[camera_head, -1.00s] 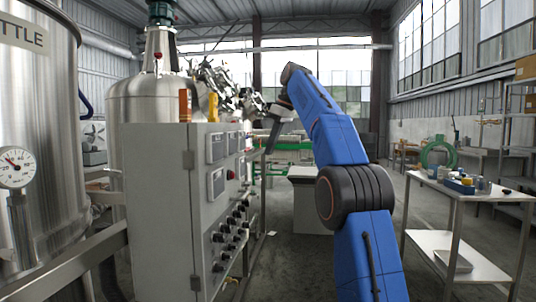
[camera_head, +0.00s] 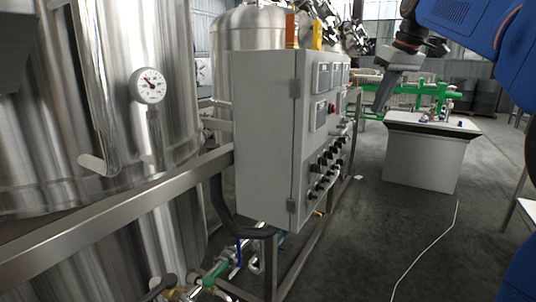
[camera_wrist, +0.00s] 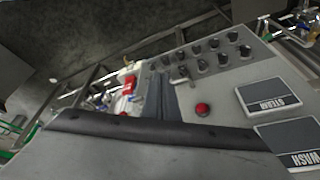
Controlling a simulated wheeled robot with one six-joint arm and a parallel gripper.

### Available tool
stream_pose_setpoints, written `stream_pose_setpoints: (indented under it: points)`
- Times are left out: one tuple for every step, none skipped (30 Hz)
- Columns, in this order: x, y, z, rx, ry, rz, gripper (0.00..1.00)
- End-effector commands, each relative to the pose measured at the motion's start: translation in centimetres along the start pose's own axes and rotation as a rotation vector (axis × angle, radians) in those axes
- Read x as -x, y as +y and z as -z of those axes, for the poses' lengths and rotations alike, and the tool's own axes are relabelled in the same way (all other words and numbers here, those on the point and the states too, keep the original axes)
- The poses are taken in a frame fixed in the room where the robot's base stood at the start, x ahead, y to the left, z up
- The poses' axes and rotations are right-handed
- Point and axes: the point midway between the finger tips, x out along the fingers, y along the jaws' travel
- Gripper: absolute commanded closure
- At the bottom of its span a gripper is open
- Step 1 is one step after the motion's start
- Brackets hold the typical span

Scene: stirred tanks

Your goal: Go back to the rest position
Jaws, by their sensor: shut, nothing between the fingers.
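My gripper (camera_head: 379,104) hangs from my blue arm at the upper right of the head view, pointing down and to the left. It appears in front of the floor, just right of the grey control cabinet (camera_head: 265,130). In the wrist view its two dark fingers (camera_wrist: 160,95) are together with nothing between them. Behind them is the cabinet's panel with black knobs (camera_wrist: 208,52), a red button (camera_wrist: 203,109) and displays labelled STEAM (camera_wrist: 268,98) and WASH (camera_wrist: 295,145). I cannot tell the exact gap between fingers and panel.
A steel tank with a dial gauge (camera_head: 149,86) stands at the left, behind a metal rail (camera_head: 120,208). Another tank (camera_head: 248,32) is behind the cabinet. A white-topped grey bench (camera_head: 422,158) stands farther back at right. Open floor lies right of the cabinet; a pale cable (camera_head: 425,250) crosses it.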

Motion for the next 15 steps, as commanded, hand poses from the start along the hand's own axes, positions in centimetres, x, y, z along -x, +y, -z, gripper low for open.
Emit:
stream_pose_setpoints:
  points:
    - [-0.3,-1.1,-1.5,-0.019,0.0,-0.007,1.0]
    - [-0.6,-1.5,-2.3,-0.032,0.0,-0.012,1.0]
    - [-1.0,-2.2,-3.3,-0.048,0.0,-0.019,1.0]
    - [-1.2,-2.6,-4.2,-0.061,0.0,-0.024,1.0]
    - [-1.6,-3.1,-5.0,-0.073,0.0,-0.03,1.0]
    - [-2.0,-3.7,-6.1,-0.09,0.0,-0.036,1.0]
    - [-2.4,-4.2,-7.0,-0.102,0.002,-0.042,1.0]
    - [-2.8,-4.6,-7.9,-0.114,0.001,-0.046,1.0]
    - [-3.3,-5.2,-9.1,-0.13,0.003,-0.054,1.0]
    - [-3.7,-5.6,-10.0,-0.142,0.003,-0.06,1.0]
    - [-4.2,-6.1,-10.9,-0.153,0.004,-0.065,1.0]
    - [-4.8,-6.7,-12.2,-0.168,0.005,-0.071,1.0]
    - [-5.3,-7.1,-13.2,-0.179,0.006,-0.076,1.0]
    - [-5.8,-7.5,-14.1,-0.19,0.007,-0.081,1.0]
    - [-6.5,-8.1,-15.5,-0.205,0.007,-0.089,1.0]
